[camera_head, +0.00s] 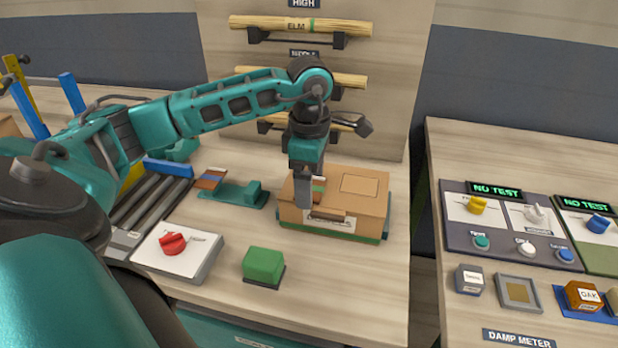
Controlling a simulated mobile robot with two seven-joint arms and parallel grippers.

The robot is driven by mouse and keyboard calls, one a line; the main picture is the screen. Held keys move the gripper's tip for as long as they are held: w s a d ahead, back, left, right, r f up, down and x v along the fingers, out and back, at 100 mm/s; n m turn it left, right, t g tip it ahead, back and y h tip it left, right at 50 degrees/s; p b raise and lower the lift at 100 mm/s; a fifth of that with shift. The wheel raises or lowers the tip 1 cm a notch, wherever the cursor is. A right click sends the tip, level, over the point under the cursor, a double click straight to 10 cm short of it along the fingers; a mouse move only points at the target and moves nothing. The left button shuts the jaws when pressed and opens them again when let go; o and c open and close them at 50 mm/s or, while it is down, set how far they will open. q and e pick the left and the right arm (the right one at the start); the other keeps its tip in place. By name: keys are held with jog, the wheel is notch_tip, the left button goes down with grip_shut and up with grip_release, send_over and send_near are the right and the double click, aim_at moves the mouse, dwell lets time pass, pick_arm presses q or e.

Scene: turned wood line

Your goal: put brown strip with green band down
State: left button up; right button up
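My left arm reaches in from the left, and its gripper (304,192) points down at the left part of a brown box (368,205). The brown strip with green band (319,187) shows just right of the grey finger, partly hidden by it. The gripper appears shut on the strip. The strip is low over the box top; I cannot tell whether it touches the box. The box has a pale label on its front and a green base. My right gripper is not in view.
A teal holder (238,193) with a brown and blue strip (210,179) lies left of the box. A green block (264,264) and a red knob panel (180,250) stand in front. Wooden rods (300,23) hang behind. A test panel (515,228) is on the right table.

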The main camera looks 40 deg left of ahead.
pick_arm(q)
jog(key=shift+p, duration=0.35)
notch_tip(320, 180, up, 12)
jog(key=shift+w+r+p, duration=0.15)
jog(key=shift+w+p, duration=0.05)
jog(key=shift+p, duration=0.15)
jog(key=shift+a, duration=0.1)
